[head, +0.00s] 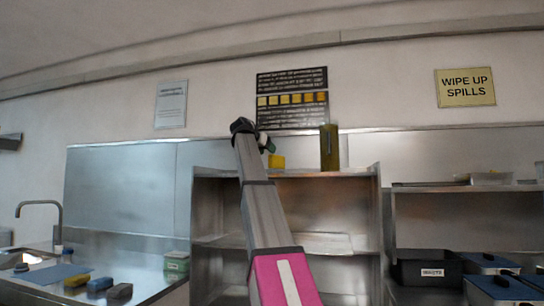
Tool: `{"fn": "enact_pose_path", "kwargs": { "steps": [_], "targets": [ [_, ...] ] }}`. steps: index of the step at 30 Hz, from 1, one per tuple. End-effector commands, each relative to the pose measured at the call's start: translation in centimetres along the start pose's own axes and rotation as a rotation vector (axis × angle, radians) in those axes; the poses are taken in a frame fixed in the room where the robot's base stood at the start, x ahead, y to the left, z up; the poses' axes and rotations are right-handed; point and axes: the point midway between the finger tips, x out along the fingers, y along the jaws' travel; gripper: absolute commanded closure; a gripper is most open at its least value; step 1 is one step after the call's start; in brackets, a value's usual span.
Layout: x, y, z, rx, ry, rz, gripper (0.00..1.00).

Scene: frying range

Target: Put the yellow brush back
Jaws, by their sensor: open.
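A small yellow block-shaped thing (277,161) is at the top of the steel shelf unit, just below and right of my gripper (266,143). I cannot tell whether it is the yellow brush or whether it touches the fingers. My gripper is open, small and partly hidden at the end of my raised arm. Another yellow block (76,281) lies on the left counter beside a blue block (99,284) and a dark grey one (119,292). No bristles can be made out on any of them.
A tall olive-coloured bottle or canister (329,147) stands on the shelf unit's top (352,173), right of the yellow thing. A sink tap (40,204) and green box (176,262) are at left. A black bin (428,270) and lidded pans (500,287) are at right.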

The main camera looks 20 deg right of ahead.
Motion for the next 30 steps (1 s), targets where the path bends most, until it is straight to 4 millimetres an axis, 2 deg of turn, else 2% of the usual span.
{"fn": "enact_pose_path", "kwargs": {
  "steps": [3,10,30],
  "targets": [
    [-2.4,0.0,0.0,0.001,-0.001,0.003,0.43],
    [-4.8,0.0,0.0,0.000,-0.001,0.001,0.43],
    [-5.3,0.0,0.0,0.000,0.000,0.000,0.43]
  ]
}}
